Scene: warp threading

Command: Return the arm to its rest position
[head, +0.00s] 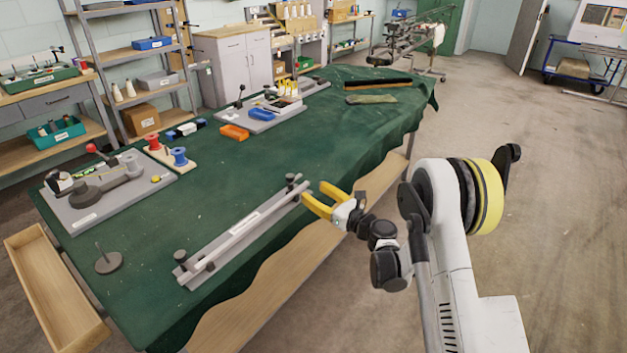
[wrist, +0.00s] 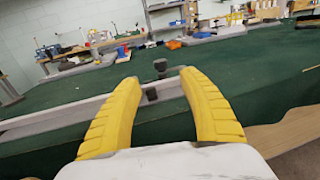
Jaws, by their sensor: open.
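My gripper (head: 322,203) has yellow fingers and is at the near edge of the green-covered table (head: 215,190) in the head view. It is open, with nothing between its fingers. Its two spread fingers also fill the lower middle of the wrist view (wrist: 160,105). A long grey rail fixture (head: 240,232) with dark knobs lies along the near side of the table. My gripper's fingertips are close to the rail's far end; I cannot tell whether they touch it. In the wrist view the rail (wrist: 60,118) passes behind the fingers.
A grey board (head: 108,195) with a dark device sits on the table's left. Red and blue spools (head: 179,157), an orange bin (head: 234,132) and another fixture board (head: 262,113) stand along the far side. An open wooden drawer (head: 55,290) juts out left. The floor at right (head: 540,180) is clear.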

